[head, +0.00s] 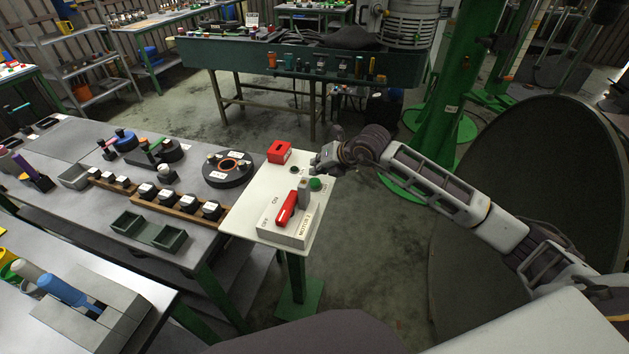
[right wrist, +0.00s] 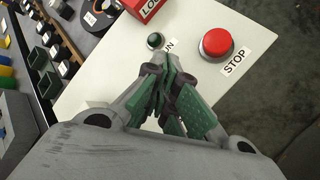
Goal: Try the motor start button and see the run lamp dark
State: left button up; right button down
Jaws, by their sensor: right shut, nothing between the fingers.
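The white motor panel (head: 262,222) stands on a green post beside the bench. The round green start button (head: 315,184) shows on it in the head view; in the right wrist view I cannot make it out past the fingers. The small run lamp (right wrist: 155,41) is dark green, with no glow; in the head view it is a dark disc (head: 294,170). The red STOP button (right wrist: 215,43) is right of the lamp in the wrist view. My right gripper (head: 322,163) is shut and empty at the panel's far right edge; its fingertips (right wrist: 167,66) show just below the lamp. Contact cannot be told.
A red lock box (head: 279,151) sits at the panel's far end. A red switch handle (head: 287,208) lies on the near box labelled MOTOR 2. The bench (head: 95,222) at left holds black parts and trays. Open floor lies behind the panel; a large dark disc (head: 540,190) stands right.

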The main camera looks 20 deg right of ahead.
aim_at(317, 179)
jog(key=shift+r, duration=0.7)
jog(key=shift+r+p, duration=0.85)
jog(key=shift+r, duration=0.6)
pick_arm(q)
jog(key=shift+d+r, duration=0.85)
jog(key=shift+r, duration=0.05)
jog(key=shift+a, duration=0.1)
jog(key=shift+a, duration=0.75)
jog(key=shift+d, duration=0.1)
